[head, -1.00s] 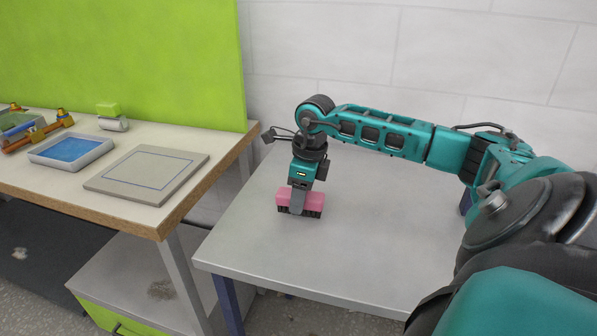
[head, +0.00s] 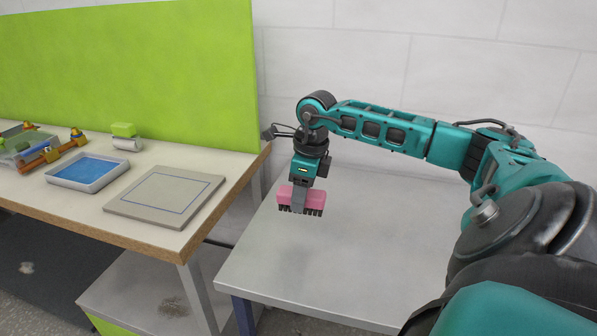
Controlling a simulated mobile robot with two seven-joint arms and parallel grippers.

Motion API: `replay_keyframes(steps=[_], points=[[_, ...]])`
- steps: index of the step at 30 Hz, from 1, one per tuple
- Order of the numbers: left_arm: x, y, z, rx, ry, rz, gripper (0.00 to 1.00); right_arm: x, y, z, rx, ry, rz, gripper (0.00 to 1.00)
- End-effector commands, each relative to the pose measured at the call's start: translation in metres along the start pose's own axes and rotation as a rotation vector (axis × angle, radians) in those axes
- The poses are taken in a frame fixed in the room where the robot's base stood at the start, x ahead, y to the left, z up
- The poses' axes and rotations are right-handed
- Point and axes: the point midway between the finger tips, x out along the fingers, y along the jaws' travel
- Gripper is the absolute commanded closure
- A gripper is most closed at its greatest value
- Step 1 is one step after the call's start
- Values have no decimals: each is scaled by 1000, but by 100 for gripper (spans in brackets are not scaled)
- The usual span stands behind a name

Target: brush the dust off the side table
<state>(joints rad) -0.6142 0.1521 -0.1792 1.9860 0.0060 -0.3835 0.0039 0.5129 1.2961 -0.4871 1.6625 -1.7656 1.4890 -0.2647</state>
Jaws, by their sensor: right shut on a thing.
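The grey side table (head: 330,265) stands against the white wall in the middle and right of the head view. I see no clear dust on its bare top. My right gripper (head: 299,195) points down over the far left part of the table. It is shut on a pink brush (head: 316,197) with dark bristles facing down. I cannot tell whether the bristles touch the tabletop. My right arm hides part of the table's far right side. My left gripper is not in view.
A wooden-edged workbench (head: 150,227) stands close on the left, with a blue-filled tray (head: 88,170), a flat board (head: 165,196) and a green-topped block (head: 124,136). A lower surface under it has a brown, dusty patch (head: 173,307). A green panel (head: 130,65) stands behind.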

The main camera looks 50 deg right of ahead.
Motion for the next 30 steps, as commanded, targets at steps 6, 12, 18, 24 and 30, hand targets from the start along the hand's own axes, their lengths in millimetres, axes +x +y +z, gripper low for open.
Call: replay_keyframes(steps=[6, 12, 18, 24, 30], points=[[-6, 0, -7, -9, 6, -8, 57, -20, -3, 0, 4, -1, -1, 82], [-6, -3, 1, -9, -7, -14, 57, -21, -3, 0, 4, -1, -1, 82], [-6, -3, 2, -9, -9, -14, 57, -20, -2, 0, -4, -1, 1, 82], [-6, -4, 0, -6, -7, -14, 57, -10, 23, 17, -229, -1, 54, 82], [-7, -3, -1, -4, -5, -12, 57, 5, 82, 55, -796, -14, 156, 82]])
